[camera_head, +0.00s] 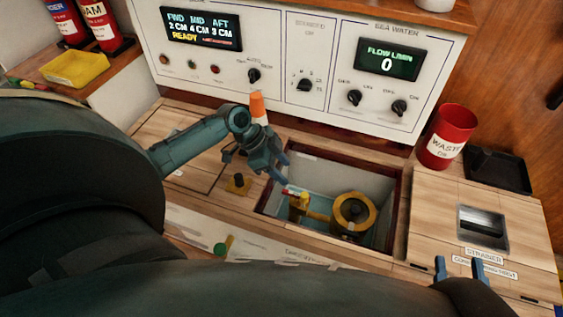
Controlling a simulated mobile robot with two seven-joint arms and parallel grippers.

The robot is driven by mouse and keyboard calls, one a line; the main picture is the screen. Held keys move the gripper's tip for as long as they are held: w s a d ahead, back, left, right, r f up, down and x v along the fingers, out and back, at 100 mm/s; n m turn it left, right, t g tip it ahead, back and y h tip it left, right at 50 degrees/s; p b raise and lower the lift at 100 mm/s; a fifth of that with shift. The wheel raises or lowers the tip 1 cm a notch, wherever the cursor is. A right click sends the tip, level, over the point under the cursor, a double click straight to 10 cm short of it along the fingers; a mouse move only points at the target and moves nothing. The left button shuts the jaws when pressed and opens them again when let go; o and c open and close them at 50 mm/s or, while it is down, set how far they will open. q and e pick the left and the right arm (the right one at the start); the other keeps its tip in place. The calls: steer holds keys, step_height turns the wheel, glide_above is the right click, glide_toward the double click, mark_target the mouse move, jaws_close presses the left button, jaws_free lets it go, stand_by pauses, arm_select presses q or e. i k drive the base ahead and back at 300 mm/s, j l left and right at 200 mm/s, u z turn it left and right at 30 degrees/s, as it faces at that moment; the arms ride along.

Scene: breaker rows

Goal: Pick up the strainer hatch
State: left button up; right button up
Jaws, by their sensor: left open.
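The strainer hatch (430,220) is a pale wooden panel at the right of the counter, lying flat. It has a recessed metal pull (483,228) and a label reading STRAINER near its front edge. My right gripper (459,267) is at the bottom right, by the front edge of the hatch. Its two blue fingertips stand apart with nothing seen between them; its lower part is cut off. My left gripper (283,170) is open and empty, over the left edge of the open compartment, well left of the hatch.
The open compartment (375,170) holds a yellow ring-shaped fitting (353,213) and a yellow valve (298,203). A red waste bin (447,137) and a black tray (497,170) stand behind the hatch. An orange-and-white cone-shaped object (258,108) stands behind my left gripper.

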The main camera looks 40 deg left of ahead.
mark_target(460, 220)
steer(key=k, duration=1)
